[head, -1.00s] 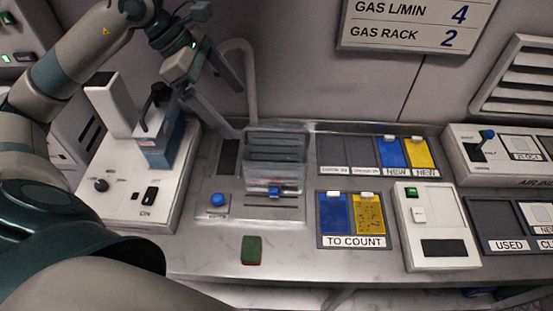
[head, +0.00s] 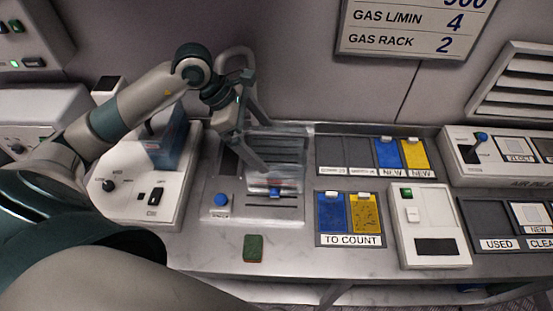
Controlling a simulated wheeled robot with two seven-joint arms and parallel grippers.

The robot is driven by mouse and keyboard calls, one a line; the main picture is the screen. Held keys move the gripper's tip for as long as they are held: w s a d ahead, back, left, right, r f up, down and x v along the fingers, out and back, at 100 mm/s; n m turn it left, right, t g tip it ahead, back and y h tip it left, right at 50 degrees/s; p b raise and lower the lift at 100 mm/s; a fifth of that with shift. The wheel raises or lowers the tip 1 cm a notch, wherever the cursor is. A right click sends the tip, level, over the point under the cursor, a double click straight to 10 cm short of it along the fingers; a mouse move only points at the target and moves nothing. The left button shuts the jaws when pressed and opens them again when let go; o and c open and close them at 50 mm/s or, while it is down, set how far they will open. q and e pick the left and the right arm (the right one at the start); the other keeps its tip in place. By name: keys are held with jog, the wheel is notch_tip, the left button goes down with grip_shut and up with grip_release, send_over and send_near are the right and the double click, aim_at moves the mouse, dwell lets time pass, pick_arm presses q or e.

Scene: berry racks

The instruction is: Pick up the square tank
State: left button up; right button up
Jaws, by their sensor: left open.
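The square tank (head: 290,152) is a clear, see-through box standing upright on a grey stand (head: 215,182) near the middle of the bench. My left gripper (head: 265,150) is open. It comes in from the left, with its fingers reaching down at the tank's left side and partly overlapping it in the picture. I cannot tell whether the fingers touch the tank. My right gripper is not in view.
A blue see-through container (head: 168,148) stands on the white device at left, partly behind my arm. A blue knob (head: 221,200) sits on the stand. A green block (head: 253,247) lies in front. The "TO COUNT" tray (head: 350,241) and a white switch box (head: 430,228) stand right.

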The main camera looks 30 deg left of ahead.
pick_arm(q)
jog(key=shift+f, duration=0.15)
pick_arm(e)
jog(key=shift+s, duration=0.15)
pick_arm(q)
jog(key=shift+w+d+f+p, duration=0.15)
jog(key=shift+d+p, duration=0.3)
jog(key=p+x, duration=0.2)
jog(key=x, duration=0.2)
jog(key=shift+w+d, duration=0.1)
jog(key=shift+d, duration=0.25)
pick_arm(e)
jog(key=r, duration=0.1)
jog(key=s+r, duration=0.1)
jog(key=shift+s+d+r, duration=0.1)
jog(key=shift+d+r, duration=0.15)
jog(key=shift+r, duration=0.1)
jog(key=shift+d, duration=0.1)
pick_arm(q)
jog(key=c, duration=0.9)
